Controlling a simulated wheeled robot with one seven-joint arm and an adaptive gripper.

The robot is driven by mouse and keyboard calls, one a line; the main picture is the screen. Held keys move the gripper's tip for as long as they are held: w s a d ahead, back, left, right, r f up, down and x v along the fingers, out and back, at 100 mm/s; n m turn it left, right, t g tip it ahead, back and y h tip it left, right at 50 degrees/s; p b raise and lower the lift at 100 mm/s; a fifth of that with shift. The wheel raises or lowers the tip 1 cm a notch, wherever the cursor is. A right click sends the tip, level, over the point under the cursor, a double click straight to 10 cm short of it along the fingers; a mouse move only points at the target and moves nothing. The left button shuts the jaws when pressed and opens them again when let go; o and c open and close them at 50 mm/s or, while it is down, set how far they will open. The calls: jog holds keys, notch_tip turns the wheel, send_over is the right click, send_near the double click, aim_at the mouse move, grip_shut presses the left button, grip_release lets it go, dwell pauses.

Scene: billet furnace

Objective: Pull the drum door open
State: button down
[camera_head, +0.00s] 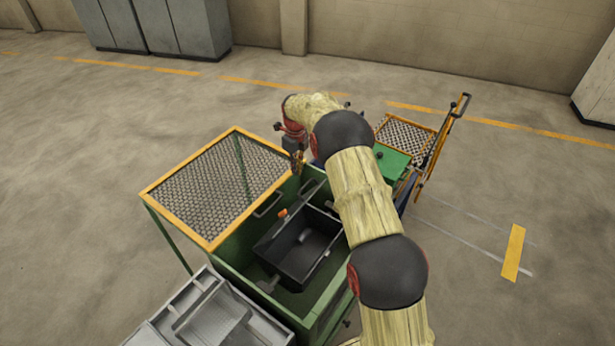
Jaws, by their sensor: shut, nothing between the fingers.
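My gripper (297,163) points down at the right corner of an orange-framed mesh panel (215,185) on the green machine (235,255). It looks shut and holds nothing that I can see; whether it touches the frame I cannot tell. A bar handle (267,204) shows by the panel's right edge. A black tub (300,248) sits in the machine's open top. At the back right, a second orange-framed panel (441,148) stands upright with a dark handle (460,106), beside a flat mesh cover (405,135). Which panel is the drum door I cannot tell. My arm hides the space between.
Grey trays (205,318) stand at the front left against the green machine. Grey cabinets (150,25) stand by the back wall. A green box top (391,163) shows just right of my arm.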

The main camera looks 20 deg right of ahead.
jog(key=shift+w+a, duration=0.25)
jog(key=shift+w, duration=0.2)
dwell(1.1)
